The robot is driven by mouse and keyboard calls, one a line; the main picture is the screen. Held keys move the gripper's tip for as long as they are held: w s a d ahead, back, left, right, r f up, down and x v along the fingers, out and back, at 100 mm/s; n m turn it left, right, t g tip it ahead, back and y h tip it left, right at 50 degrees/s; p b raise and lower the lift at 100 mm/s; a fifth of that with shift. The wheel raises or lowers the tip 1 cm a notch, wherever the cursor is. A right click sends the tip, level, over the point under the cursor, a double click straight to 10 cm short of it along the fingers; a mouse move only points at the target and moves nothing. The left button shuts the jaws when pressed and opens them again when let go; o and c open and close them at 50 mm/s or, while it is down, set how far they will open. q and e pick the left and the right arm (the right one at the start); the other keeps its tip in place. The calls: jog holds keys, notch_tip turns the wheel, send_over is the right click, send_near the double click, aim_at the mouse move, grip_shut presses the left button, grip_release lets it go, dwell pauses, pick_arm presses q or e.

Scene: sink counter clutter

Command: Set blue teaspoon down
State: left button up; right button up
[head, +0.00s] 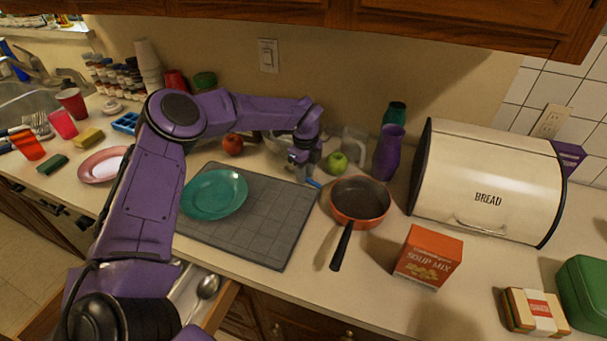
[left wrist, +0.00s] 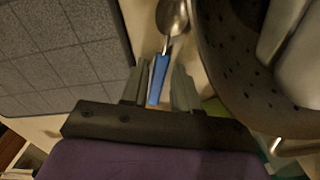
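The blue teaspoon (left wrist: 158,80) has a blue handle and a metal bowl. In the left wrist view its handle lies between my left gripper's two fingers (left wrist: 162,85), with a gap showing on either side, and its bowl points away. It appears to lie on the counter beside the grey board. In the head view only a bit of the blue handle (head: 314,184) shows, between the board's right edge and the orange pan. My left gripper (head: 304,167) points down there and is open around the handle. My right gripper is not in view.
A grey board (head: 262,231) bears a teal plate (head: 215,194). An orange pan (head: 360,203) stands close right of the gripper. An open drawer (head: 216,306) is at the front.

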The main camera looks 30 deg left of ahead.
pick_arm(q)
grip_shut()
jog(key=shift+r+b, duration=0.4)
jog(key=shift+b, duration=0.15)
jog(key=r, duration=0.1)
jog(key=r+b, duration=0.2)
jog(key=shift+s+d, duration=0.25)
jog(key=shift+s, duration=0.05)
jog(key=s+d+r+b, duration=0.5)
jog(key=s+r, duration=0.4)
jog(key=s, duration=0.3)
jog(key=shift+d+r, duration=0.15)
jog(key=shift+d, duration=0.35)
